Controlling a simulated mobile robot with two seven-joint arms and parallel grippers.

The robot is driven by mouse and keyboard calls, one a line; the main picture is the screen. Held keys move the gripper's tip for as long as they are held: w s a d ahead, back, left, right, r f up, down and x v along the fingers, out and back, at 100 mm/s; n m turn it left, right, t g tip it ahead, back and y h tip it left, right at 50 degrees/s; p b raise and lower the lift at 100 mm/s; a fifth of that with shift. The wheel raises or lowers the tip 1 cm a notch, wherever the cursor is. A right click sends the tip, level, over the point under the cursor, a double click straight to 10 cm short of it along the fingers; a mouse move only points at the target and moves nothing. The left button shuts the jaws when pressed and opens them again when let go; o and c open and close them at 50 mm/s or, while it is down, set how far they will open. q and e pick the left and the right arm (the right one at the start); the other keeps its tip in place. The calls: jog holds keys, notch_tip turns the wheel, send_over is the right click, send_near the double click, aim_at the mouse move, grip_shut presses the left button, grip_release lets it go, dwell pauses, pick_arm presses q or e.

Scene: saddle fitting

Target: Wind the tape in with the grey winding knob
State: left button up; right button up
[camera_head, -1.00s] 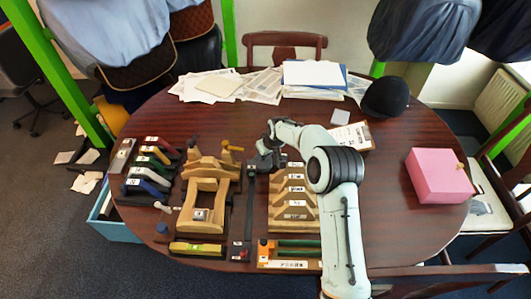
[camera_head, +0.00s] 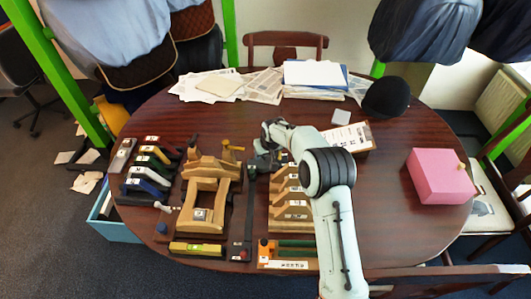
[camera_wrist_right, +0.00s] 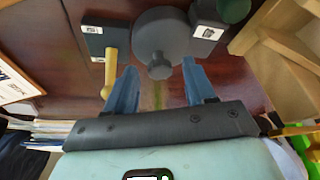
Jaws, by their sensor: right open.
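The grey winding knob (camera_wrist_right: 160,35) shows in the right wrist view as a round disc with a small stub on its near side. My right gripper (camera_wrist_right: 160,85) is open, its two blue fingers spread on either side of and just short of the stub. Nothing is between the fingers. No tape can be made out. My left gripper is not in view.
Dark labelled blocks (camera_wrist_right: 95,42) flank the knob, with a tan handle (camera_wrist_right: 110,72) close to one finger. A wooden frame (camera_head: 205,212) stands left of the bar, a stepped wooden rack (camera_head: 285,205) right. A pink box (camera_head: 438,177) is far right; the table before it is clear.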

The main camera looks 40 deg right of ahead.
jog(key=v, duration=1.3)
jog(key=shift+r, duration=0.15)
jog(key=shift+a, duration=0.1)
